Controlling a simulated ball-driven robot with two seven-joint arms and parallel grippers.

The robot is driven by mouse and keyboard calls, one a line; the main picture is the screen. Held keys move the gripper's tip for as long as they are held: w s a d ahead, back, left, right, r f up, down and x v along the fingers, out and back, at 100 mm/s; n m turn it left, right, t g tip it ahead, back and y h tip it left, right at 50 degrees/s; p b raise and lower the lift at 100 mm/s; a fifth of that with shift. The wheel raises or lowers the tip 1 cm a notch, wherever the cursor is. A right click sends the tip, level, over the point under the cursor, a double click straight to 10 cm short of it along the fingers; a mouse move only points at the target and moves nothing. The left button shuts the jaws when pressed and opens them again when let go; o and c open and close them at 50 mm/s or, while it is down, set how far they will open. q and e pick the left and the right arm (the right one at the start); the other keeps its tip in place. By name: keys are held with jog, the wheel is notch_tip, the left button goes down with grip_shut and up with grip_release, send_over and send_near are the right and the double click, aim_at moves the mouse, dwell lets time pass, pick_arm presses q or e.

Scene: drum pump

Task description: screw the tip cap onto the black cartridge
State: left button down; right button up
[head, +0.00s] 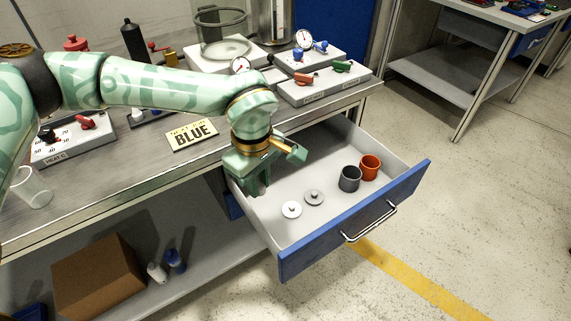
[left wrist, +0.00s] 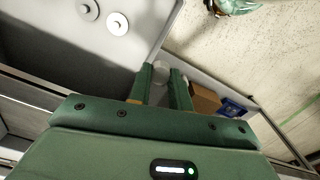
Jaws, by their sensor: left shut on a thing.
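My left gripper (head: 256,190) reaches down into the left end of the open drawer. In the left wrist view its two fingers (left wrist: 165,88) are shut on a small pale, rounded piece (left wrist: 161,70). That piece may be the tip cap, but its shape is mostly hidden. In the head view the fingers and arm hide it. A black upright cylinder with a narrow top (head: 133,42) stands at the back of the bench, well apart from the gripper; it looks like the black cartridge. My right gripper is not in view.
The drawer (head: 345,215) holds a white disc (head: 291,209), a grey disc (head: 314,197), a dark grey cup (head: 349,178) and an orange cup (head: 370,167). A yellow BLUE sign (head: 191,134) and valve boxes (head: 320,85) are on the bench. A cardboard box (head: 100,275) sits on the lower shelf.

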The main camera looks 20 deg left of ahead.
pick_arm(q)
jog(key=s+a+r+m, duration=0.2)
jog(key=s+r+m, duration=0.3)
jog(key=m, duration=0.8)
jog(key=shift+s+r+m, duration=0.15)
jog(key=shift+r+m, duration=0.15)
jog(key=shift+r, duration=0.3)
jog(key=shift+a, duration=0.1)
